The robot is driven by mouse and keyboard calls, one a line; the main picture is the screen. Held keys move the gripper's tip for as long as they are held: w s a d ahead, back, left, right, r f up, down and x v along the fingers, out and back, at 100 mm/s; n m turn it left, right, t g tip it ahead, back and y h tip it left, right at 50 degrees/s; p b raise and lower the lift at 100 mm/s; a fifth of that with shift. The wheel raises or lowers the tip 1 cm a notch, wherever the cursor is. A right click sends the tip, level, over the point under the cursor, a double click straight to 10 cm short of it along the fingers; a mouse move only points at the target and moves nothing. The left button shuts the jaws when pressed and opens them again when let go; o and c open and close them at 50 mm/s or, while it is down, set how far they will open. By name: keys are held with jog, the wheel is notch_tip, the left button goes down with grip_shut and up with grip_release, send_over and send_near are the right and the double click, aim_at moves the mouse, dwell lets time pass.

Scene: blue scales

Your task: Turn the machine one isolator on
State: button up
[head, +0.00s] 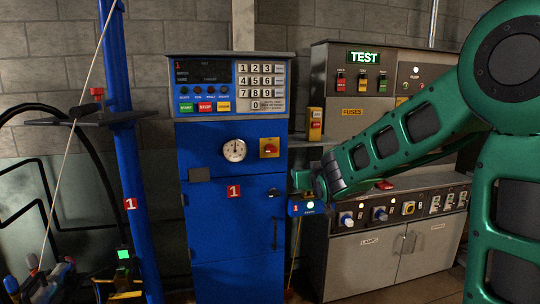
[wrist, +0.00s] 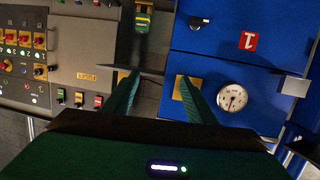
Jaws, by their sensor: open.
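The machine one isolator is a red knob on a yellow plate (head: 269,148), on the front of the blue cabinet right of the round gauge. The red handle looks roughly level in the head view. In the wrist view, which is upside down, its yellow plate (wrist: 184,90) shows beside one finger, and the knob is hidden. My gripper (head: 302,184) is right of the blue cabinet and lower than the isolator in the head view. In the wrist view my gripper (wrist: 158,75) has its two green fingers apart with nothing between them. No contact with the isolator is visible.
The blue cabinet (head: 228,250) has a gauge (head: 233,149) and keypad panel. A yellow button box (head: 315,124) stands beside it above my gripper. A grey TEST console (head: 375,260) with knobs is at the right. A blue post (head: 128,170) stands left.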

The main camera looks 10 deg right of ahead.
aim_at(272, 150)
jog(key=w+a+r+n+t+y, duration=0.1)
jog(key=w+a+r+t+y, duration=0.2)
jog(key=a, duration=0.4)
jog(key=shift+h, duration=0.4)
jog(key=w, duration=1.1)
jog(key=shift+w+a+r, duration=0.15)
jog(key=shift+w+r, duration=0.15)
jog(key=shift+w, duration=0.1)
jog(key=c, duration=1.1)
jog(key=shift+a, duration=0.25)
jog(key=shift+d, duration=0.15)
